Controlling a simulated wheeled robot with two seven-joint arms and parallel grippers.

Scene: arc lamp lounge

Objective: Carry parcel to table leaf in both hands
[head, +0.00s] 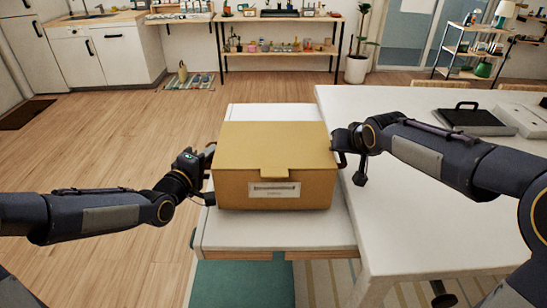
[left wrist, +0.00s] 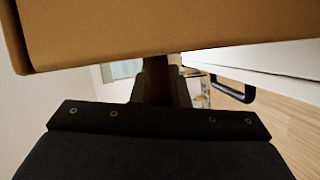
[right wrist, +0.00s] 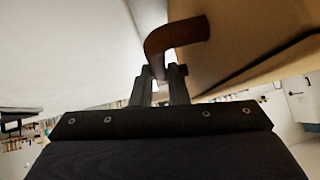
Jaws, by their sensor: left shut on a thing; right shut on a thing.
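The parcel (head: 272,147) is a tan cardboard box with a front flap and a white label. In the head view it sits on or just above the white leaf (head: 275,233); I cannot tell whether it touches. My left gripper (head: 208,162) is at its left side, shut on a dark brown handle; the box side (left wrist: 180,30) fills the top of the left wrist view. My right gripper (head: 343,146) is at its right side, shut on a brown curved handle (right wrist: 175,35). The box wall (right wrist: 235,40) shows beside that handle.
The large white table (head: 420,215) adjoins the leaf on the right, with a dark handled case (head: 470,120) at its far side. A teal thing (head: 240,283) lies below the leaf. Wood floor (head: 110,150) is open at left. Shelves (head: 280,48) stand at the back.

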